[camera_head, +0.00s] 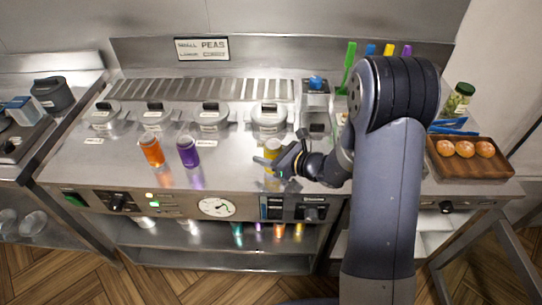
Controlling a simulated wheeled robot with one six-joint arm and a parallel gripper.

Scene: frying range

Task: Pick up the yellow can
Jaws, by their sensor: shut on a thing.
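The yellow can (272,146) stands upright on the steel range top, right of the middle. My gripper (270,162) reaches it from the right and is shut on it, partly hiding its lower part. The can appears to be at the surface; I cannot tell whether there is a gap beneath it. An orange can (152,150) and a purple can (188,152) stand to the left on the same top, apart from my gripper.
Several lidded round pots (213,116) line the back of the range top (110,165). A wooden tray (475,184) with round buns is at the right, near a green-lidded jar (459,99). The steel between the purple can and my gripper is clear.

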